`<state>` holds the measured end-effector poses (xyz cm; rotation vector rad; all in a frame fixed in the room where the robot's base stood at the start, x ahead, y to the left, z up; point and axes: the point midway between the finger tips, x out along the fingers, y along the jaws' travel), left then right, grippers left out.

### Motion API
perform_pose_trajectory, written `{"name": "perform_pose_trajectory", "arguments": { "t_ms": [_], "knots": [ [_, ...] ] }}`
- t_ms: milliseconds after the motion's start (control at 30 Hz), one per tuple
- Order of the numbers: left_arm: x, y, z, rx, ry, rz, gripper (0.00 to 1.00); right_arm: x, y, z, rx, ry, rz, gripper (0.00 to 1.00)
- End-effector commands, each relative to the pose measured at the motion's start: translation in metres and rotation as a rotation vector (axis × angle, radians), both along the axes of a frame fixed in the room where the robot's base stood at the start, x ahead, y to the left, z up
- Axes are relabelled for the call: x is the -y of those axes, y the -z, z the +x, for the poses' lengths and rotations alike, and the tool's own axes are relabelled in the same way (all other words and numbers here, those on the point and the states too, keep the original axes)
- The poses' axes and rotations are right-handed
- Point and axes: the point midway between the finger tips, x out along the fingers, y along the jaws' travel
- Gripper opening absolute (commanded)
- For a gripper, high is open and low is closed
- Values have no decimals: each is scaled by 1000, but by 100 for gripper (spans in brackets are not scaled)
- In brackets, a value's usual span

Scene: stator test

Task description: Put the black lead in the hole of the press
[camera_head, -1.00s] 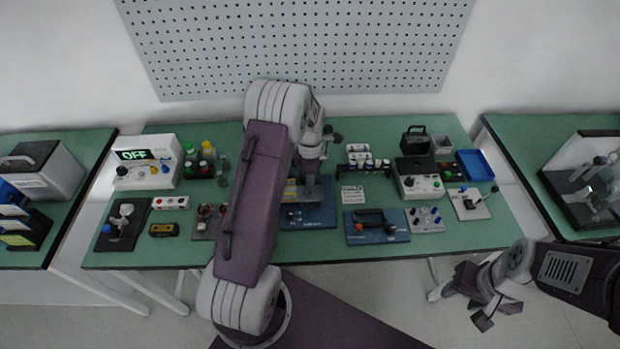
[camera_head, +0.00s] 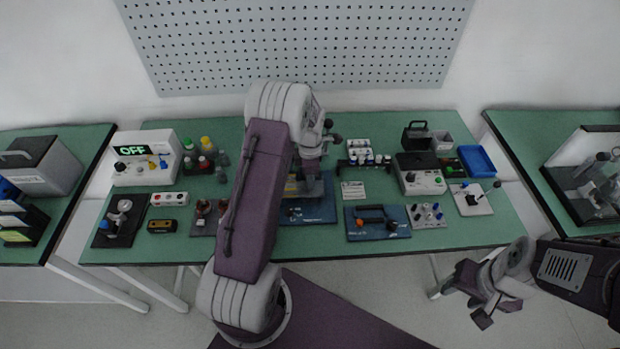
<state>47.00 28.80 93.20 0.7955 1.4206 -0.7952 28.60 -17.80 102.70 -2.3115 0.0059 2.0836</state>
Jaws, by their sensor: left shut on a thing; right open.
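My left gripper (camera_head: 307,184) points down over a dark blue base plate (camera_head: 318,214) at the middle of the green table. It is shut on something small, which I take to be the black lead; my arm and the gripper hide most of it. The blue plate bears a grey device with a yellow part, partly behind my arm; I take it for the press, but its hole cannot be made out. My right gripper (camera_head: 496,308) is open and empty, in front of the table's right front edge, over the floor.
A blue board with a black handle (camera_head: 372,214) and a small knob panel (camera_head: 427,214) lie to the right. A white meter reading OFF (camera_head: 145,172) stands left. A grey box (camera_head: 420,182) and a blue tray (camera_head: 477,161) stand right. A pegboard hangs behind.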

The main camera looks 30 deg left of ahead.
Motion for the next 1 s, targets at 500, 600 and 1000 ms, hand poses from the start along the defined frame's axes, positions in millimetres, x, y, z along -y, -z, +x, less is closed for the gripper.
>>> {"name": "perform_pose_trajectory", "arguments": {
  "t_ms": [500,600,1000],
  "knots": [
    [0,14,0,0,0,0,21,0,8,0,0,0,0,45],
    [0,14,0,0,0,0,41,0,8,0,0,0,0,45],
    [0,0,1,4,0,1,41,0,11,0,0,0,0,45]
  ]
}}
